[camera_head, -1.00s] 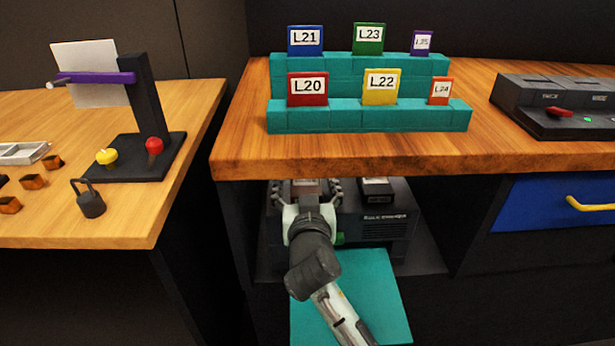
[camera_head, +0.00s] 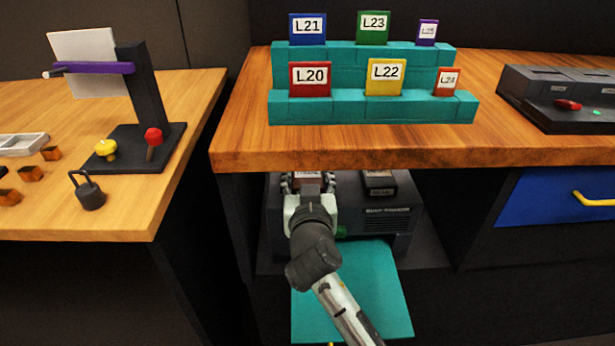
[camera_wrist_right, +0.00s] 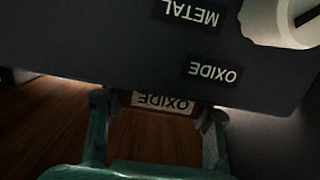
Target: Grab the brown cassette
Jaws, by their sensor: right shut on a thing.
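The brown cassette (camera_head: 307,179), with a pale label, sits between the fingers of my right gripper (camera_head: 309,187) under the wooden top, at the dark machine (camera_head: 392,224). In the right wrist view the cassette (camera_wrist_right: 150,140) shows between the two fingers of my gripper (camera_wrist_right: 155,125), its label reading OXIDE. My right gripper is shut on it. Part of the cassette is hidden by the gripper. In the wrist view the dark machine face, with METAL and OXIDE labels, is right by the cassette. My left gripper is out of view.
Another dark cassette (camera_head: 379,184) sits on the machine to the right. The wooden top (camera_head: 400,145) overhangs close above my gripper. A teal panel (camera_head: 370,290) lies below my arm. A blue drawer (camera_head: 550,200) is at the right. Teal steps (camera_head: 360,108) carry labelled cassettes.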

